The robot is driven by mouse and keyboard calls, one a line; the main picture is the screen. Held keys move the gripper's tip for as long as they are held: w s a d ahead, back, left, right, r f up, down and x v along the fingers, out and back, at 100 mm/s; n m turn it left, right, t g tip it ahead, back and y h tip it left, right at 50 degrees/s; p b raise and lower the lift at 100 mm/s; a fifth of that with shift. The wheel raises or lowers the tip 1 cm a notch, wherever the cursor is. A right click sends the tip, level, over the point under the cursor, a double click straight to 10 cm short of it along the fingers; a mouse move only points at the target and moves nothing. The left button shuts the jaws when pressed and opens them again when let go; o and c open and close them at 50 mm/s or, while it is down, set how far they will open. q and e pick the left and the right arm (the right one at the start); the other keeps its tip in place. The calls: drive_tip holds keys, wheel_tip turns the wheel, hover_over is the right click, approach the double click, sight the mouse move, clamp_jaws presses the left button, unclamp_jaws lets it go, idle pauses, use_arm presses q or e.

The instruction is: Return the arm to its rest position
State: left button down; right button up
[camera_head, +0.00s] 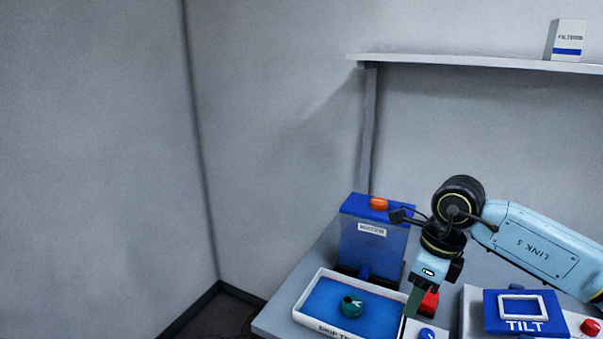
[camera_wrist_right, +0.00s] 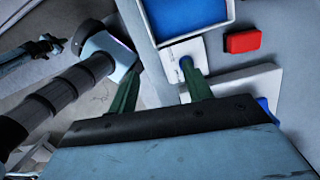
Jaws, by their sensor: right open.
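My right arm comes in from the right in the head view, bent with its gripper (camera_head: 414,303) pointing down over the table. It hangs at the right edge of a white-rimmed tray (camera_head: 313,318). In the right wrist view, the green fingers of my right gripper (camera_wrist_right: 158,76) stand wide apart with nothing between them. One finger overlaps a white pad with a blue knob in that view; contact cannot be told. A teal round part (camera_head: 351,307) lies on the tray's blue floor. My left gripper is not in view.
A blue bin with an orange top button (camera_head: 378,204) stands behind the tray. A red block (camera_wrist_right: 243,41) lies near the gripper. A blue TILT panel (camera_head: 523,313) and red button (camera_head: 590,327) are at right. A shelf (camera_head: 480,64) holds a white box (camera_head: 567,40).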

drive_tip(key=s+a+f+y, duration=0.1)
drive_tip(key=s+a+y, duration=0.15)
drive_tip(key=a, duration=0.35)
drive_tip(key=s+a+y, duration=0.1)
drive_tip(key=a+y, duration=0.2)
drive_tip(key=a, duration=0.3)
drive_tip(key=s+a+r+m+t+y, duration=0.3)
drive_tip(key=a+r+m+y, duration=0.2)
drive_tip(key=a+r+y, duration=0.6)
drive_tip(key=w+d+r+m+t+h, duration=0.1)
drive_tip(key=w+d+r+m+t, duration=0.25)
drive_tip(key=m+t, duration=0.95)
drive_tip(key=s+d+f+m+g+h, duration=0.1)
drive_tip(key=s+d+f+m+h, duration=0.1)
drive_tip(key=d+f+m+h, duration=1.7)
drive_tip(key=s+a+f+m+g+y, duration=0.1)
drive_tip(key=s+f+m+g, duration=0.4)
drive_tip(key=s, duration=0.5)
drive_tip(key=s+a+f+m+g+y, duration=0.1)
drive_tip(key=s+f+m+g, duration=0.1)
drive_tip(key=s+f+g, duration=0.65)
drive_tip(key=s+f, duration=0.2)
drive_tip(key=f, duration=1)
drive_tip(key=s+f, duration=0.2)
drive_tip(key=f, duration=1.1)
drive_tip(key=s+d+f, duration=0.3)
drive_tip(key=s+f, duration=1.1)
drive_tip(key=s, duration=0.2)
drive_tip(key=shift+s+g, duration=0.15)
drive_tip(key=shift+g, duration=0.3)
